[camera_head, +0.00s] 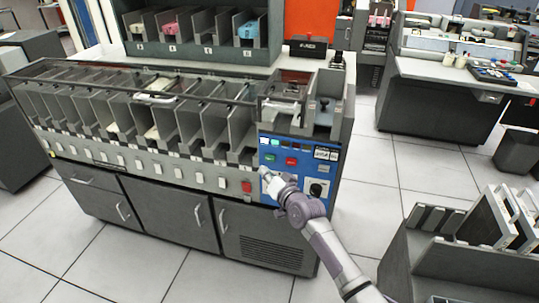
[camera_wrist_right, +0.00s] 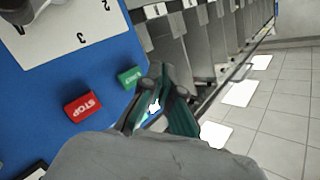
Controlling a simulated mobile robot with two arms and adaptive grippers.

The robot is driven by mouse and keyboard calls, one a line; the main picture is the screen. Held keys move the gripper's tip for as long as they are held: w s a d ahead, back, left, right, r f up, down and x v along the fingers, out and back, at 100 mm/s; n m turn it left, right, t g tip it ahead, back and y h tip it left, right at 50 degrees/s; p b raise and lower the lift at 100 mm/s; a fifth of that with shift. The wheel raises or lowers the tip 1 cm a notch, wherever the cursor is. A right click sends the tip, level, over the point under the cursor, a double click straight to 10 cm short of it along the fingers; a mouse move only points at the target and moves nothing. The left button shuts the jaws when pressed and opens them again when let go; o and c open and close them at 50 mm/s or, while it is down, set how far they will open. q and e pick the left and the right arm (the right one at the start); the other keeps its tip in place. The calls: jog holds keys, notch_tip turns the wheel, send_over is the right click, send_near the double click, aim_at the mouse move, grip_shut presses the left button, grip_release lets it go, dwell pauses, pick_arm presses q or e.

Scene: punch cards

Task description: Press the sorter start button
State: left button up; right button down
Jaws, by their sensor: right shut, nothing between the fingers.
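The sorter (camera_head: 150,165) is a long grey machine with a row of pockets and a blue control panel (camera_head: 322,170) at its right end. A green button (camera_wrist_right: 130,77) sits on the panel; it also shows in the head view (camera_head: 271,156). My right gripper (camera_head: 265,172) is shut and empty, with its tips in front of the panel's lower left, a little below the green button. In the right wrist view the fingertips (camera_wrist_right: 167,80) appear just beside the green button; I cannot tell whether they touch it. My left gripper is not in view.
A red STOP button (camera_wrist_right: 84,107) is close to the green one and also shows in the head view (camera_head: 291,161). Another red switch (camera_head: 246,187) is on the grey strip left of the panel. A grey card rack (camera_head: 450,262) stands at the lower right. Tiled floor is free between.

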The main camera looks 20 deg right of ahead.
jog(key=shift+s+a+p, duration=0.65)
jog(key=shift+s+a, duration=0.05)
jog(key=shift+s, duration=0.35)
jog(key=s+d+f+n+g+h, duration=0.1)
jog(key=s+f+g, duration=0.2)
jog(key=s+f, duration=0.65)
jog(key=s+f+n+g, duration=0.1)
jog(key=s+f+g, duration=0.1)
jog(key=s+f, duration=0.8)
jog(key=s+d+f+n+g+h, duration=0.1)
jog(key=s+f+n+g, duration=0.3)
jog(key=f, duration=1)
jog(key=s+f+g, duration=0.2)
jog(key=s+f, duration=0.2)
jog(key=s, duration=0.7)
jog(key=s+d+f+n+g+p, duration=0.1)
jog(key=s+f, duration=0.3)
jog(key=s, duration=0.8)
jog(key=s+d+f+g+h, duration=0.1)
jog(key=s+f+g, duration=0.2)
jog(key=s, duration=0.9)
jog(key=shift+d+f+n, duration=0.15)
jog(key=shift+f+n, duration=0.15)
jog(key=shift+f, duration=0.65)
